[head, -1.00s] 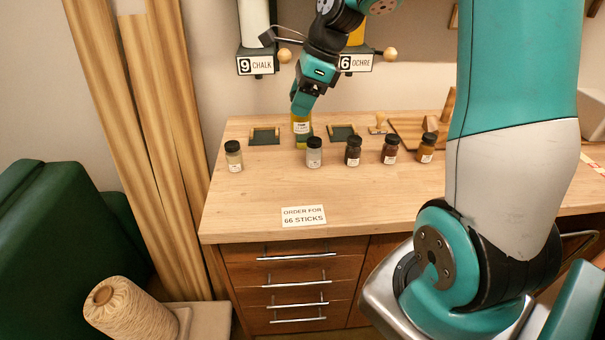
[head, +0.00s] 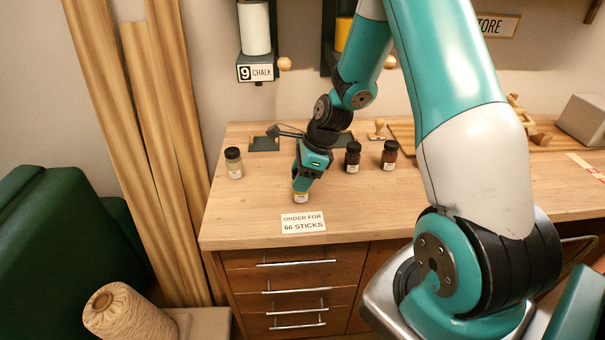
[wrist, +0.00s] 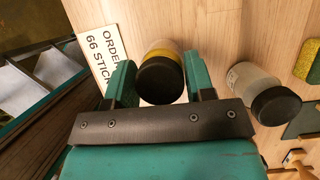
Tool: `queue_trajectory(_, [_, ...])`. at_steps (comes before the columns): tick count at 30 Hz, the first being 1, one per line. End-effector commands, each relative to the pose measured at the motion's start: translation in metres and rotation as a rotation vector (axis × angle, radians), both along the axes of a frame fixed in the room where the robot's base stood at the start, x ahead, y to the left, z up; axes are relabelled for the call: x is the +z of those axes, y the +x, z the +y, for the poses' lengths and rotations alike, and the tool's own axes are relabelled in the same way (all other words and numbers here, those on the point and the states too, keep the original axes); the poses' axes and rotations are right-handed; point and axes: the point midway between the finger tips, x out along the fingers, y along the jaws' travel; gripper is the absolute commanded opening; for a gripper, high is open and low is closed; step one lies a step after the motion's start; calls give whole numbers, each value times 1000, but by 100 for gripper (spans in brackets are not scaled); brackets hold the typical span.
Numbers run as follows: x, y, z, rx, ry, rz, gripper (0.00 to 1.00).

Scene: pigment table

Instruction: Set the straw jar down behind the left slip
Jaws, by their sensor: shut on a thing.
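My gripper (head: 302,188) is shut on the straw jar (head: 301,198), a small jar with yellow contents and a white label. In the wrist view the straw jar (wrist: 160,78) shows its black lid between my two fingers (wrist: 160,85). It is just behind the order card; I cannot tell whether its base touches the table. The left slip (head: 264,144) is a dark green rectangle at the table's back left, behind and left of my gripper. The right slip (head: 343,138) is partly hidden by my arm.
A pale jar (head: 234,162) stands in front and left of the left slip. Two dark jars (head: 353,157) (head: 389,155) stand to the right. The order card (head: 303,222) lies in front. A yellow-green block (wrist: 307,60) lies further back.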

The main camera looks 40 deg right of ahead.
Motion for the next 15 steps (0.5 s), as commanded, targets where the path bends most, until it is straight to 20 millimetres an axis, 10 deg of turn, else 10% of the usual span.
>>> queue_trajectory(9, [-3, 0, 0, 0, 0, -1, 23])
queue_trajectory(10, [-4, 0, 0, 0, -1, -1, 51])
queue_trajectory(15, [-3, 0, 0, 0, -1, -1, 75])
